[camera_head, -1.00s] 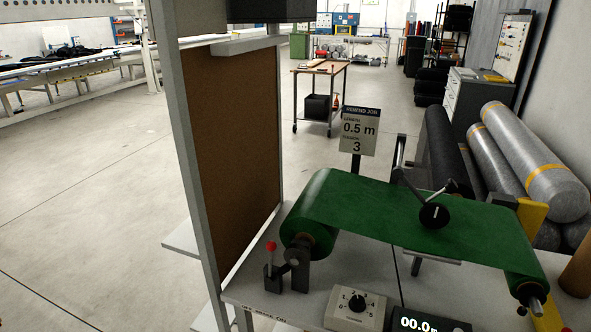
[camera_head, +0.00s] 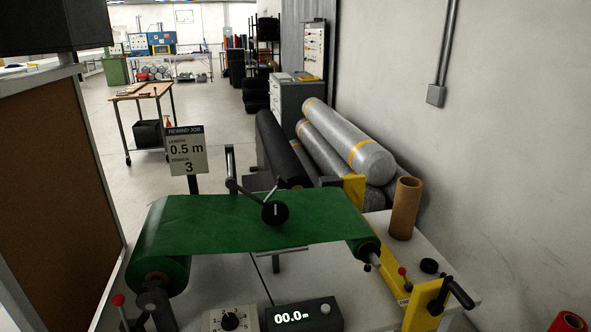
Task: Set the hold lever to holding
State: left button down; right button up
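Neither of my grippers is in view. A small lever with a red knob (camera_head: 403,272) stands by the yellow bracket at the right end of the green roll; its label is too small to read. Another red-knobbed lever (camera_head: 119,301) stands at the left roll stand, near the bottom left edge. I cannot tell from the lettering now which one is the hold lever, nor its setting. A green sheet (camera_head: 240,222) runs between two rolls on the bench, with a black round wheel (camera_head: 275,212) on an arm resting over it.
A dial box (camera_head: 230,319) and a display reading 00.0 (camera_head: 302,315) sit at the bench front. A yellow bracket with a black handle (camera_head: 430,305), a cardboard tube (camera_head: 404,208) and a black ring (camera_head: 429,266) are at right. A brown panel (camera_head: 60,180) stands left.

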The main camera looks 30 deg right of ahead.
aim_at(409, 286)
jog(key=z, duration=1.8)
